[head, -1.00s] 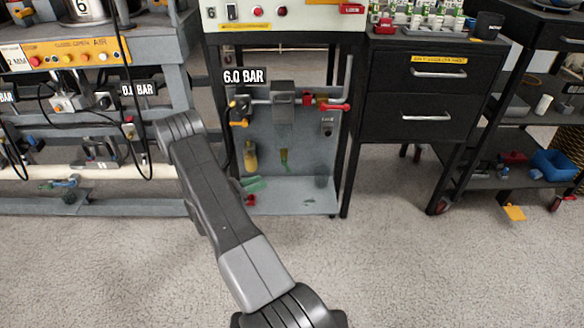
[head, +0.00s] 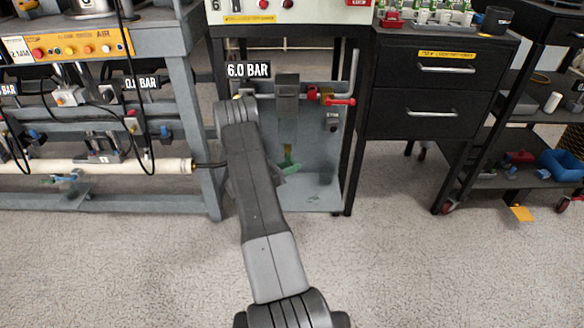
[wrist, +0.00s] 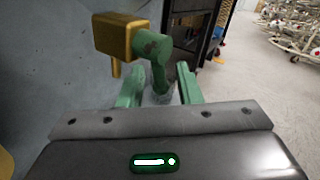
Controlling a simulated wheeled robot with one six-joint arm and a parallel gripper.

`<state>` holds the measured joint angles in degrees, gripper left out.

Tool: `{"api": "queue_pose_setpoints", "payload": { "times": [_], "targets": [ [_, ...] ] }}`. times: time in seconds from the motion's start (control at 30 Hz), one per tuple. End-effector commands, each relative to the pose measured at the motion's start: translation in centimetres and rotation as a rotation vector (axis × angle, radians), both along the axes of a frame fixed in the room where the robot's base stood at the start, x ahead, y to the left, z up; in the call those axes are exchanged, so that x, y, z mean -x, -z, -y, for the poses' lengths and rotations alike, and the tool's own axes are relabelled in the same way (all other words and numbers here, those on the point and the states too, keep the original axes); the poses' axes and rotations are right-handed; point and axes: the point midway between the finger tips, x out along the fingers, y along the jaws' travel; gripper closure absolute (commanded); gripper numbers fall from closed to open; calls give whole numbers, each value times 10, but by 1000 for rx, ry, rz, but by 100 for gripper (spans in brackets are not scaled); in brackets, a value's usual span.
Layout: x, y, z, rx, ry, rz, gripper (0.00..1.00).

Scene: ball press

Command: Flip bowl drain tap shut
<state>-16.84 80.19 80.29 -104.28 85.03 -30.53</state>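The bowl drain tap shows in the wrist view as a brass body (wrist: 117,37) with a worn green lever (wrist: 153,48). The lever curves from the body toward my gripper. My gripper (wrist: 159,82) has green fingers, one on each side of the lever's lower end, with gaps visible, so it looks open. Whether a finger touches the lever cannot be told. In the head view the brass tap body (head: 288,140) is small, below the grey box under the press. The green patch below it mixes lever and fingers, and my arm hides part of the area.
A red lever (head: 340,101) and a grey box (head: 287,88) sit above the tap. A black drawer cabinet (head: 413,118) stands to the right and a grey bench frame (head: 192,130) to the left. The floor in front is clear.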

Motion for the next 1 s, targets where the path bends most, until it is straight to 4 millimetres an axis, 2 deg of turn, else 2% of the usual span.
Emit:
{"api": "queue_pose_setpoints", "payload": {
  "times": [0.33, 0.43, 0.5, 0.77, 1.0],
  "targets": [
    [-2, 0, 3, 0, 0, 0, 71],
    [-2, 0, 3, 0, 0, 0, 90],
    [-2, 0, 3, 0, 0, 0, 100],
    [-2, 1, 4, 15, 1, -1, 100],
    [-2, 2, 8, 115, 3, -2, 100]
  ]
}}
